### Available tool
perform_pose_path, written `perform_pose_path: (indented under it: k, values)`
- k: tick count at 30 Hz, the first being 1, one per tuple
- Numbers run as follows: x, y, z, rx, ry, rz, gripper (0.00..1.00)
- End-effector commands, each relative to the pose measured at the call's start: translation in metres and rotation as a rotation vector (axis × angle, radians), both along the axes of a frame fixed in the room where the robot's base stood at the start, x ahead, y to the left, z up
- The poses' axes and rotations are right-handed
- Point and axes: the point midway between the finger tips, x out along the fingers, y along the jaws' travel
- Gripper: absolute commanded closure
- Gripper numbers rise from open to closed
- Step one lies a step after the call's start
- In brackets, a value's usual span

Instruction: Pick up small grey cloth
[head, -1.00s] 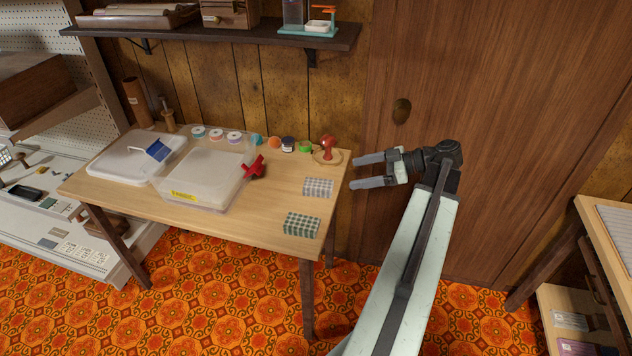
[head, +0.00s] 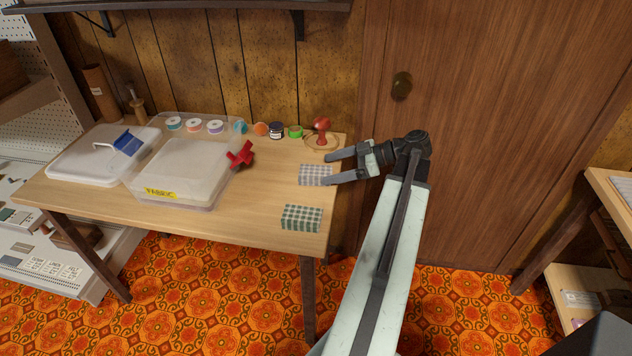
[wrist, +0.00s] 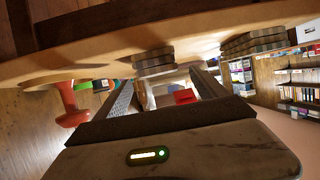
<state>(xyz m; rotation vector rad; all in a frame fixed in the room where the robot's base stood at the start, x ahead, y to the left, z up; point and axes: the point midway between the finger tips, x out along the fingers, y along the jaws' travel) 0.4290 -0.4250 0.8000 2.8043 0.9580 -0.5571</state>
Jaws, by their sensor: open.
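The small grey cloth (head: 313,174) is a folded grey-and-white checked block lying near the right edge of the wooden table (head: 235,225). My gripper (head: 328,167) is open and empty. In the head view its lower fingertip overlaps the cloth's right edge, and the upper finger lies behind the cloth; I cannot tell whether they touch. In the wrist view the picture is turned, with the tabletop along the top. A folded stack there, apparently the grey cloth (wrist: 153,61), appears just beyond the open fingers (wrist: 162,78).
A green checked cloth (head: 301,218) lies nearer the table's front edge. A red-handled stamp (head: 322,133) stands just behind the gripper. A red object (head: 241,154) leans by a clear box (head: 180,175). Several spools line the back. A wooden door (head: 490,120) is at the right.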

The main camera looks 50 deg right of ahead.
Motion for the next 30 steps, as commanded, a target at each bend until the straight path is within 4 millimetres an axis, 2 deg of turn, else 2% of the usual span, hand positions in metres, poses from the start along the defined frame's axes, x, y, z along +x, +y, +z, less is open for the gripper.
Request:
perform_pose_path:
  k: [14,22,29,30]
  values:
    - [0.021,0.015,-0.011,-0.001,-0.001,-0.005,0.18]
    - [0.053,0.040,-0.026,0.001,-0.001,-0.004,0.18]
    - [0.056,0.041,-0.024,0.001,-0.001,-0.008,0.18]
    - [0.056,0.041,-0.024,0.001,-0.001,-0.008,0.29]
